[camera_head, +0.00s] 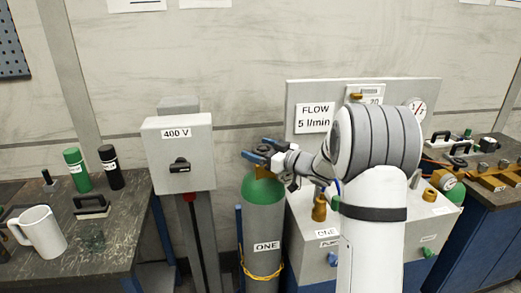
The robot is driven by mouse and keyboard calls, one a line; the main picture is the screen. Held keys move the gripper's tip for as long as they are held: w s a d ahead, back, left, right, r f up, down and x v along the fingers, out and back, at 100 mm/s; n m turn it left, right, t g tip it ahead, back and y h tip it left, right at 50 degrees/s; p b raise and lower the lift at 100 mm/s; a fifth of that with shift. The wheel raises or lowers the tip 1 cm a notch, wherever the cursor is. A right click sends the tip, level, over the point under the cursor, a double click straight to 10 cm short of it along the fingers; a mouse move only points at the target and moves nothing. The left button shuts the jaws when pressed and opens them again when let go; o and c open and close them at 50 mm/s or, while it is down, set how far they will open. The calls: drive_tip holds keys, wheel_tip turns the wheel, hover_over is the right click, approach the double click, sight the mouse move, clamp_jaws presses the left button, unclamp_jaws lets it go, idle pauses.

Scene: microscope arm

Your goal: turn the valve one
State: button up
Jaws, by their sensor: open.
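A grey gas cylinder (264,232) with a green shoulder and a label reading "ONE" stands upright in the middle, held by a yellow chain. My gripper (257,157) is at the top of this cylinder, with its blue-tipped fingers open and pointing left. The valve on top of the cylinder is small and mostly hidden by my gripper; I cannot tell whether the fingers touch it.
A "400 V" switch box (179,152) stands close left of the cylinder. A grey cabinet (313,251) with brass fittings and a "FLOW 5 l/min" sign (314,118) is at right. The left bench (52,271) holds a white mug (39,232). A blue-sided bench (488,219) is at far right.

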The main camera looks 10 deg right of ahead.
drive_tip(key=b+v, duration=0.1)
drive_tip(key=v, duration=0.6)
drive_tip(key=shift+s+d, duration=0.25)
